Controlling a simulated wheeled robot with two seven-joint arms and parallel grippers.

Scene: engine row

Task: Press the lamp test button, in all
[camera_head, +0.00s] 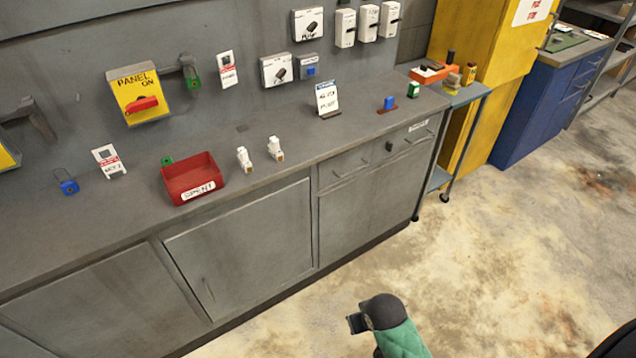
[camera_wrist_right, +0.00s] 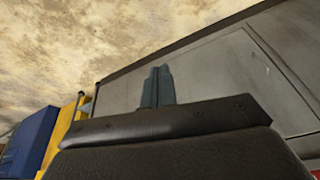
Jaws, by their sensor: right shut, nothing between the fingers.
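No label that I can read says lamp test, so I cannot tell which control is that button. In the head view a small grey box with a blue front (camera_head: 309,67) is on the wall panel. White boxes with black controls (camera_head: 276,70) are beside it. A yellow PANEL ON box (camera_head: 138,95) with a red handle (camera_head: 141,104) is further left. My right gripper (camera_head: 354,323) is low over the floor, in front of the cabinets and apart from everything. Its fingers are together and empty in the right wrist view (camera_wrist_right: 157,72). My left gripper is out of view.
The grey bench (camera_head: 225,180) carries a red SPENT bin (camera_head: 192,180), two small white items (camera_head: 275,148), card signs (camera_head: 327,97), and blue and green pieces. A small cart (camera_head: 466,97) and yellow cabinet (camera_head: 497,60) stand right. The floor (camera_head: 500,250) is clear.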

